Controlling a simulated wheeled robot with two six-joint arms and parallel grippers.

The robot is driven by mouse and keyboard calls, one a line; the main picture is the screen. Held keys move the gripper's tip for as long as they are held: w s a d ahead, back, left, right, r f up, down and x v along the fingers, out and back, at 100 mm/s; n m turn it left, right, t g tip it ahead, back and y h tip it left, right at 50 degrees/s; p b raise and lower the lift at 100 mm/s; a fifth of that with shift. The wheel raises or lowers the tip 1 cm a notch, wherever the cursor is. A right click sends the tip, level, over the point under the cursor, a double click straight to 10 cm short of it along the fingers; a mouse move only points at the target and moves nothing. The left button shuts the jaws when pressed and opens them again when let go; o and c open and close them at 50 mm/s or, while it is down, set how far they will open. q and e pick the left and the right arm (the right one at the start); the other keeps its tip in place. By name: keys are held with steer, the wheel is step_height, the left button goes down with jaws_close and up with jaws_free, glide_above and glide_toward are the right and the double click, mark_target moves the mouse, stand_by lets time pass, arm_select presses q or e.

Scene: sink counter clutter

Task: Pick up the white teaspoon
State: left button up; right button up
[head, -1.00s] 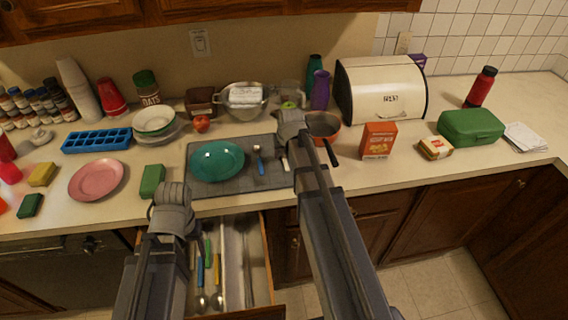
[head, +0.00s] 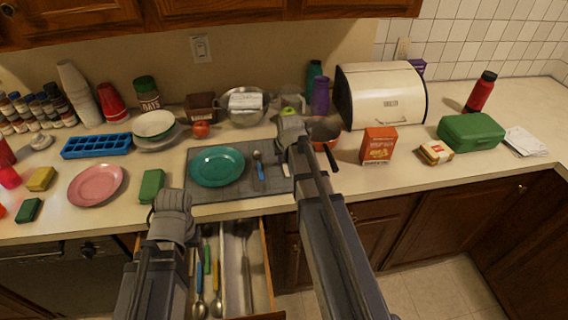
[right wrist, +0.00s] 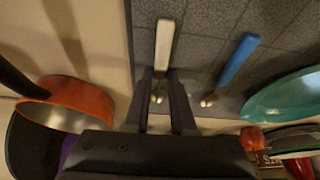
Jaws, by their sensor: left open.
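The white teaspoon (right wrist: 164,45) lies on the dark grey mat (right wrist: 205,28), near its edge. In the head view its white handle (head: 286,170) shows right of the blue-handled spoon (head: 260,171). My right gripper (right wrist: 160,74) is open, its fingers on either side of the teaspoon in the right wrist view, with gaps beside it. I cannot tell how high the fingertips are above the mat. In the head view, my right wrist hides its fingers. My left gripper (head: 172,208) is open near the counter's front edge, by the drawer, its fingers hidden.
A teal plate (head: 217,167) lies on the mat left of the spoons. An orange pan (right wrist: 75,100) stands close beside my right gripper. An open cutlery drawer (head: 268,275) is below the counter. A green sponge (head: 151,186) and pink plate (head: 96,185) lie left.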

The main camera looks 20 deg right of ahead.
jaws_close()
stand_by(0.3)
